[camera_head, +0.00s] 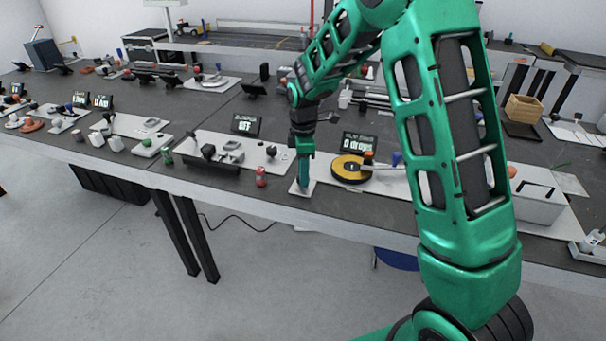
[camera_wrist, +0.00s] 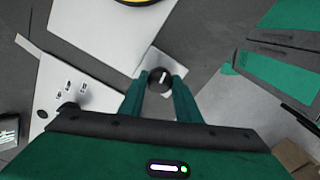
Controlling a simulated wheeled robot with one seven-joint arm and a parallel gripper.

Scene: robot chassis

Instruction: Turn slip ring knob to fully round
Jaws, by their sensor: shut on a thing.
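The knob (camera_wrist: 160,80) shows in the wrist view as a dark round cap with a short white mark that points nearly up the picture, tilted slightly right. My gripper (camera_wrist: 159,78) has its two green fingers on either side of the knob and is shut on it. In the head view my gripper (camera_head: 304,187) points straight down at a small white plate (camera_head: 295,190) near the front edge of the table. My fingers hide the knob in that view.
A yellow and black disc (camera_head: 351,168) lies just right of my gripper, with a display reading "0 drops" (camera_head: 357,144) behind it. A red object (camera_head: 261,176) stands to the left. Another display (camera_head: 246,125) reads "OFF". Other stations crowd the table (camera_head: 345,208).

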